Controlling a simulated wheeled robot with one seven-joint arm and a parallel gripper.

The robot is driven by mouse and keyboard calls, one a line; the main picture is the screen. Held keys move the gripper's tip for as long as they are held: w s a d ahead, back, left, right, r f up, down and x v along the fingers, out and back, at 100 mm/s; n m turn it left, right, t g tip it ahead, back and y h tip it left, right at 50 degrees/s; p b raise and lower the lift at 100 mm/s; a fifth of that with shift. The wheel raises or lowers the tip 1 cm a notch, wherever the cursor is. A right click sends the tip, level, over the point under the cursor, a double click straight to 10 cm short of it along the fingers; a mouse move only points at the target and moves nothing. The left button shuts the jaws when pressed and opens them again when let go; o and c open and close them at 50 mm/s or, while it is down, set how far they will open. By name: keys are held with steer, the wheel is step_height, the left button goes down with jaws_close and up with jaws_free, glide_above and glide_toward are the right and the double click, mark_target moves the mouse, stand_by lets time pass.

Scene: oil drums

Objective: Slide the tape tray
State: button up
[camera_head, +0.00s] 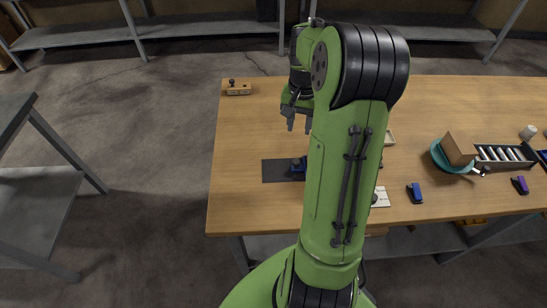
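My gripper (297,119) hangs above the left part of the wooden table, its two fingers apart and nothing seen between them. I cannot tell for sure which thing is the tape tray. A dark flat mat or tray (276,172) lies below my gripper, with a small blue and black item (298,166) at its right; my arm hides what lies further right. The edge of a pale tray (389,138) shows just right of my arm, mostly hidden. A dark tray with pale bars in it (503,156) stands at the right.
A teal bowl (440,156) with a brown box (459,149) stands by the dark tray. Blue (415,194) and purple (520,185) items lie near the front edge. A small wooden block (238,88) sits at the back left. The table's left middle is clear.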

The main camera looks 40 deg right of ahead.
mark_target(296, 162)
step_height(296, 162, down, 15)
steer(key=shift+s+f+b, duration=0.1)
steer(key=shift+s+b, duration=0.05)
steer(key=shift+b, duration=1.1)
steer(key=shift+c, duration=0.2)
jaws_close()
